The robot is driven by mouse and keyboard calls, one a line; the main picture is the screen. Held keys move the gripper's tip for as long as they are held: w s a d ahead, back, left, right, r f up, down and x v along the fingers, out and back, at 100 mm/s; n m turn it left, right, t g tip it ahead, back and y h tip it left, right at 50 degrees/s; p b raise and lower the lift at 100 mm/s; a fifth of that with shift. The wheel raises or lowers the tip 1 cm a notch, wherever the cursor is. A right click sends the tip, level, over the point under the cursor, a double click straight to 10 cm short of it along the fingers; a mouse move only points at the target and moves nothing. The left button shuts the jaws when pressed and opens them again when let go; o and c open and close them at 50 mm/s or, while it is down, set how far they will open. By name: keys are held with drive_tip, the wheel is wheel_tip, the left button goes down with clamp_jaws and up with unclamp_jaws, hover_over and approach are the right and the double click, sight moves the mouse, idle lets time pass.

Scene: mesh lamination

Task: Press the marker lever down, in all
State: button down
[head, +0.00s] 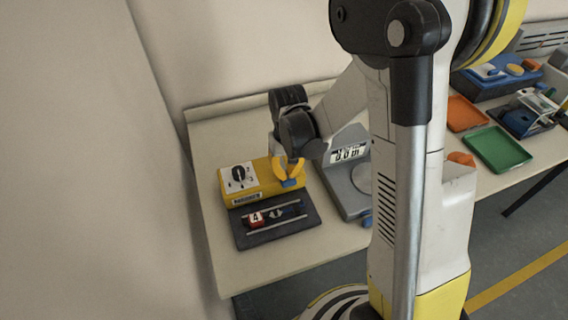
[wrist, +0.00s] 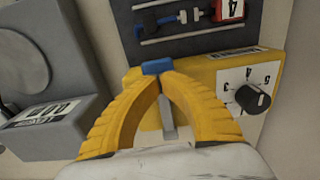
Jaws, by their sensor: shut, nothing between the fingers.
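The yellow marker box (head: 262,190) stands at the left part of the bench, with a black dial on a white numbered plate (head: 238,176). The box also shows in the wrist view (wrist: 232,62), with its dial (wrist: 252,98). A blue lever tip (head: 290,183) is at the box's right end. In the wrist view the blue tip (wrist: 157,67) lies right at my fingertips, and a grey metal strip shows between the fingers. My gripper (head: 289,174) has yellow fingers, shut and empty, over the lever end. I cannot tell whether they touch the blue tip.
A dark rail tray (head: 262,238) with a red block marked 4 (head: 256,219) lies in front of the box. A grey scale with a display (head: 350,153) stands close on the right. Green (head: 497,148) and orange trays are farther right. The wall is at left.

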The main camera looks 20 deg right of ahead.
wheel_tip(320, 180, up, 9)
drive_tip(key=p, duration=0.6)
idle(0.8)
drive_tip(key=s+r+t+b, duration=0.7)
drive_tip(key=s+r, duration=0.3)
drive_tip(key=s, duration=0.2)
drive_tip(key=shift+s, duration=0.4)
drive_tip(key=shift+r, duration=0.1)
idle(0.3)
